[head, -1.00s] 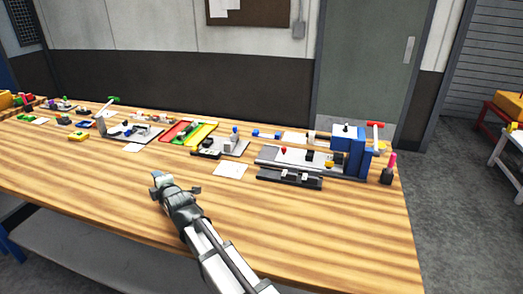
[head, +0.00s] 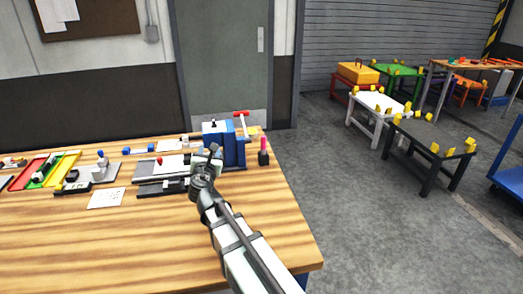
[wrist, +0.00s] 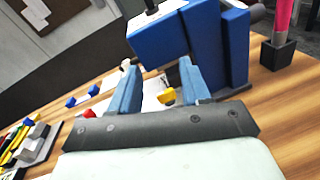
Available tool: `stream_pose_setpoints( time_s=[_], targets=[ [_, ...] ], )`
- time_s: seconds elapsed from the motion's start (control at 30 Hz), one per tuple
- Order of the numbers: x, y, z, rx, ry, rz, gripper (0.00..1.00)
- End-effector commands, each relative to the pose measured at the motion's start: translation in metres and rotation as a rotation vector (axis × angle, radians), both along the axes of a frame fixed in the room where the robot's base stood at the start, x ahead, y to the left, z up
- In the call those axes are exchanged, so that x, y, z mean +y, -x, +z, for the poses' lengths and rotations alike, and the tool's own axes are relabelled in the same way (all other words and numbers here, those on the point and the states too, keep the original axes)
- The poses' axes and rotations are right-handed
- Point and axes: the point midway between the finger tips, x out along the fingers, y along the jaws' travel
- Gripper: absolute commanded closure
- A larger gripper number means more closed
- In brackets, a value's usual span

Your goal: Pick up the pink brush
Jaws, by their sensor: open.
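The pink brush (head: 263,144) stands upright in a small black holder (head: 263,159) near the right end of the wooden table. In the wrist view the pink brush (wrist: 283,18) shows at the top right, its top cut off by the frame, with the black holder (wrist: 277,54) below. My gripper (head: 209,158) is open, in front of the blue machine and to the left of the brush. In the wrist view my gripper (wrist: 155,88) has its two blue fingers apart with nothing held between them; the brush is clear of both.
A blue machine (head: 229,150) with a red-topped handle (head: 241,113) stands just left of the brush. Grey fixtures (head: 160,187), a white card (head: 106,198) and coloured trays (head: 62,168) lie further left. The table's right edge is close to the holder. The front tabletop (head: 100,250) is clear.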

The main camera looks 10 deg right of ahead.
Motion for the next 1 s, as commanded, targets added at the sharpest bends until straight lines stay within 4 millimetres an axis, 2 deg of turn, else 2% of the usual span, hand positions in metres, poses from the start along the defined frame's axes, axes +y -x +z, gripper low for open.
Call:
stream_pose_setpoints(
  time_s=[0.03,0.13,0.27,0.4,0.6,0.7,1.0],
  targets=[
    [-0.027,0.002,0.006,-0.017,0.055,-0.041,0.53],
    [-0.068,0.004,0.017,-0.045,0.160,-0.112,0.53],
    [-0.108,0.005,0.022,-0.061,0.246,-0.166,0.53],
    [-0.140,0.004,0.012,-0.049,0.275,-0.181,0.53],
    [-0.171,0.001,-0.012,-0.018,0.252,-0.163,0.53],
    [-0.179,0.000,-0.019,-0.007,0.239,-0.155,0.53],
    [-0.185,-0.014,-0.023,-0.003,0.229,-0.148,0.53]
  ],
)
